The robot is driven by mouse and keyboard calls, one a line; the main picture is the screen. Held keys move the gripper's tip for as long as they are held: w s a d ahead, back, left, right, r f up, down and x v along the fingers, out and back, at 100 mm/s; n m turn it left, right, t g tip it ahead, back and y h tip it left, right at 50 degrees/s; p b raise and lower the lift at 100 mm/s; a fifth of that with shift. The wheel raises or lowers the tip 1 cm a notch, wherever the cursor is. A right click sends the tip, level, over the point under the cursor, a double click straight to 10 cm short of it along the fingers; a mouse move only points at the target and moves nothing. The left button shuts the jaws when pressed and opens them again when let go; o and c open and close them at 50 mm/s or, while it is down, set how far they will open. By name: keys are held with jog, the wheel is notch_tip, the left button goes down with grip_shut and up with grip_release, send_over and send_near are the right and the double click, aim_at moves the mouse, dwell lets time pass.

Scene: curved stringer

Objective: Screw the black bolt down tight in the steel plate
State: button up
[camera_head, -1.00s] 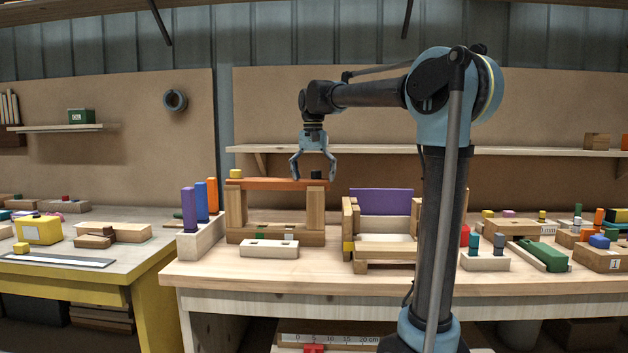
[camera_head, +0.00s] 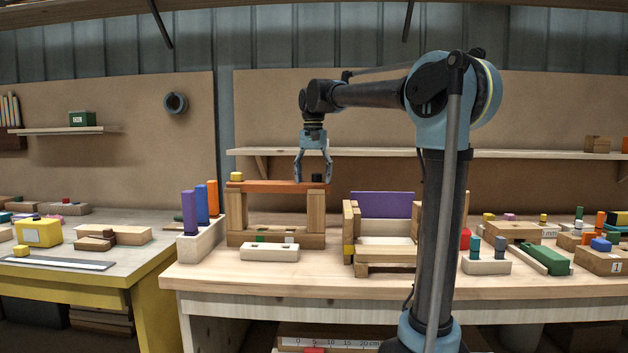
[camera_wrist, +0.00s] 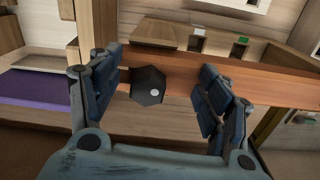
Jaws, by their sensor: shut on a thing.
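The black bolt (camera_head: 317,178) stands upright at the right end of an orange-brown bar (camera_head: 270,185), which lies across two wooden posts. No steel-looking plate shows; the bolt sits on this bar. In the wrist view the bolt's hexagonal black head (camera_wrist: 147,85) has a pale dot on top. In the wrist view my gripper (camera_wrist: 165,95) has one finger close beside the head, and space shows toward the other. The bolt's shank is hidden.
A yellow block (camera_head: 236,177) sits on the bar's left end. A white block with holes (camera_head: 269,252) lies in front of the frame. Purple, blue and orange pegs stand at left. A wooden stand with a purple panel (camera_head: 382,204) is close at right. Space above the bar is open.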

jog(key=shift+s+d+f, duration=0.1)
jog(key=shift+d+f, duration=0.05)
jog(key=o, duration=1)
jog(key=shift+c, duration=0.2)
jog(key=shift+o, duration=0.9)
